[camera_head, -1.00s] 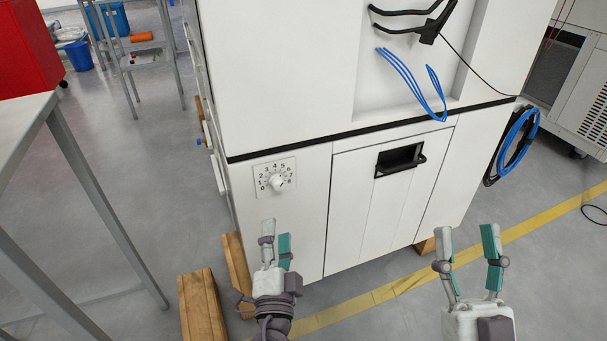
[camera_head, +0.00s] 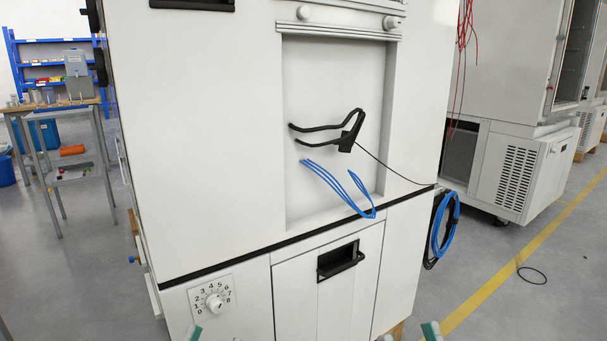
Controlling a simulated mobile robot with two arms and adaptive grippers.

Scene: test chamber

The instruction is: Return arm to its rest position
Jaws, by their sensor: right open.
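Only the fingertips of my grippers show, at the bottom edge of the head view. My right gripper (camera_head: 410,335) has its two fingertips set well apart, so it is open, with nothing seen between them. One teal fingertip of my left gripper (camera_head: 195,333) shows below the dial; the rest of it is out of the picture, and its opening cannot be told. Both arms are hidden below the frame. The white test chamber (camera_head: 215,130) fills the middle of the view, beyond both grippers.
The chamber front carries a numbered dial (camera_head: 213,302), a black recessed handle (camera_head: 340,262), blue cables (camera_head: 335,186) and a black cable holder (camera_head: 335,130). A coiled blue cable (camera_head: 444,225) hangs at its right side.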

